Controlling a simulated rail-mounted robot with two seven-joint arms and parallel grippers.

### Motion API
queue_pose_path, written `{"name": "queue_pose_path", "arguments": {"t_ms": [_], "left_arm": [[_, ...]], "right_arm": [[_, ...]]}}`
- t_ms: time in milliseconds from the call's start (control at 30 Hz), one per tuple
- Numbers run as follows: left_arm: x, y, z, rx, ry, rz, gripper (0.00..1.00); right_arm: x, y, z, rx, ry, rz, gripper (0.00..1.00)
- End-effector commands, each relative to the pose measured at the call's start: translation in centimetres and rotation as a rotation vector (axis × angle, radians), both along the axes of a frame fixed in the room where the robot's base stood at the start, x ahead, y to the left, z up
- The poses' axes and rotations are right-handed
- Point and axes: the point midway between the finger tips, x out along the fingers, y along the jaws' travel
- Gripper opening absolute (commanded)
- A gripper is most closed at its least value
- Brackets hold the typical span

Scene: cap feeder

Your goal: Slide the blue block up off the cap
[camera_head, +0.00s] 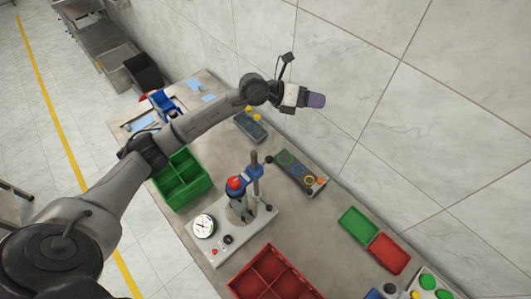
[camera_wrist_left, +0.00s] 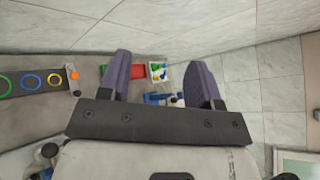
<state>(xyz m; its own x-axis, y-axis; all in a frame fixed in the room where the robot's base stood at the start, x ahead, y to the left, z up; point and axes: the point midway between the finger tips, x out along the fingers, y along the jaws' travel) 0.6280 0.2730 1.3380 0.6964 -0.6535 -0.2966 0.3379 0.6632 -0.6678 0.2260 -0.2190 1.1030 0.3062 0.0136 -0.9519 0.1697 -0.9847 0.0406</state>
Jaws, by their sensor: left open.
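The blue block (camera_head: 253,173) sits on a grey upright post of a small press stand (camera_head: 265,216), beside a red knob (camera_head: 235,183). The cap under the block is too small and hidden to make out. My left gripper (camera_head: 313,99) has purple fingers and is high near the wall, up and to the right of the block and well apart from it. In the left wrist view the fingers (camera_wrist_left: 156,62) are wide apart with nothing between them. My right gripper is not in view.
A dial gauge (camera_head: 204,226) is on the stand. A green divided bin (camera_head: 181,180), a red divided bin (camera_head: 270,271), and a ring board (camera_head: 299,171) surround it. Green (camera_head: 358,225) and red (camera_head: 389,253) trays lie further right. The wall runs behind the bench.

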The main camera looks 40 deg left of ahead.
Motion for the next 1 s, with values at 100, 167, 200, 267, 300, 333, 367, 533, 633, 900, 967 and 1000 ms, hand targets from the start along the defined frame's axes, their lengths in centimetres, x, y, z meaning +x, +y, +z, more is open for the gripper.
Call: {"name": "queue_pose_path", "arguments": {"t_ms": [100,167,200,267,300,333,367,533,633,900,967,1000], "left_arm": [[-1.3,1.9,-4.9,0.209,0.212,-0.023,0.58],[-2.3,3.0,-6.9,0.304,0.320,-0.027,0.58],[-3.0,3.8,-8.0,0.361,0.390,-0.028,0.58],[-4.2,4.9,-9.3,0.440,0.489,-0.024,0.58],[-5.0,5.5,-10.0,0.485,0.550,-0.024,0.58],[-5.6,6.0,-10.4,0.514,0.594,-0.022,0.58],[-6.2,6.4,-10.7,0.541,0.637,-0.020,0.58],[-8.9,8.0,-11.7,0.630,0.830,-0.019,0.58],[-10.0,8.4,-11.9,0.651,0.899,-0.019,0.58],[-10.4,8.0,-13.7,0.641,0.946,0.003,0.58],[-10.4,7.9,-14.6,0.641,0.947,0.004,0.58],[-10.3,7.7,-15.3,0.640,0.947,0.003,0.58]], "right_arm": [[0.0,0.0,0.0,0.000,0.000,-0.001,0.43],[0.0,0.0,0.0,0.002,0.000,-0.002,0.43],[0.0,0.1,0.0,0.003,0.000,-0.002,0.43],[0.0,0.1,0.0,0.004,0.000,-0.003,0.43],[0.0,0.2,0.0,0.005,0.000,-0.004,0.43],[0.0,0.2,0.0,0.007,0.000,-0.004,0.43],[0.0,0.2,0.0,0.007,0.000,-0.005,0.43],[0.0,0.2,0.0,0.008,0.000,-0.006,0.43],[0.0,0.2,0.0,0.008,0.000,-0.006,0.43],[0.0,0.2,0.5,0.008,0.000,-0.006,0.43],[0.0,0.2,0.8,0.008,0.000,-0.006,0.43],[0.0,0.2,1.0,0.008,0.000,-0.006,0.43]]}}
